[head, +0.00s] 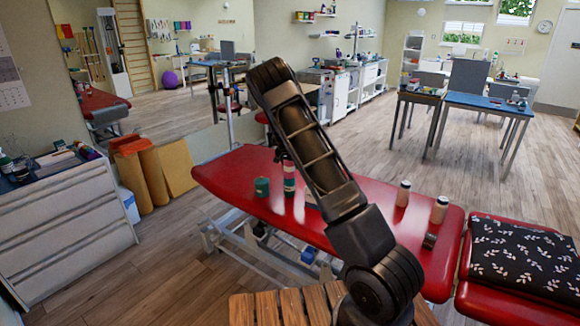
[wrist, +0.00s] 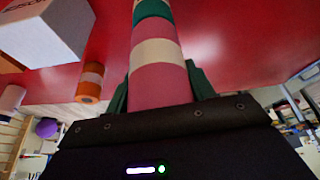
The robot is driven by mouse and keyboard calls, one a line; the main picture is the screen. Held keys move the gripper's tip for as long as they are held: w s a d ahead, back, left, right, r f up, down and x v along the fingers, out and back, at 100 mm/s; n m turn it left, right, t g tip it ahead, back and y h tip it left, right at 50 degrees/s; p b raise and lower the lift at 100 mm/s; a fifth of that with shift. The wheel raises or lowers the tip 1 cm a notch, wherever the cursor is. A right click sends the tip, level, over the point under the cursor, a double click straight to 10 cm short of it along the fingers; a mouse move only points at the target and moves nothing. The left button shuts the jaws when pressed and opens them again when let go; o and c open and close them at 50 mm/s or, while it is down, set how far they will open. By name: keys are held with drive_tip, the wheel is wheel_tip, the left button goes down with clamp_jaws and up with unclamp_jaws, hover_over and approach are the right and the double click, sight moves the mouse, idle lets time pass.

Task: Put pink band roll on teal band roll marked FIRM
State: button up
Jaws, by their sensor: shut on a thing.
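My gripper (wrist: 158,86) is shut on the pink band roll (wrist: 160,84), which has a cream band around it; one finger shows on each side. A teal band roll (wrist: 152,12) with a pale band lies directly beyond the pink roll's far end, in line with it. The two look end to end, but I cannot tell whether they touch. In the head view a teal roll with a pale band (head: 289,187) stands on the red treatment table, below my gripper, which is mostly hidden by my arm. No FIRM lettering is readable.
The red table (head: 235,172) also carries a green roll (head: 262,187), two pale bottles (head: 403,194) (head: 439,210) and a dark roll (head: 429,241). The wrist view shows an orange roll (wrist: 90,80) and a white box (wrist: 45,32) close by.

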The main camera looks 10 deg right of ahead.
drive_tip(key=shift+f, duration=0.15)
drive_tip(key=shift+f, duration=0.15)
drive_tip(key=o, duration=1.3)
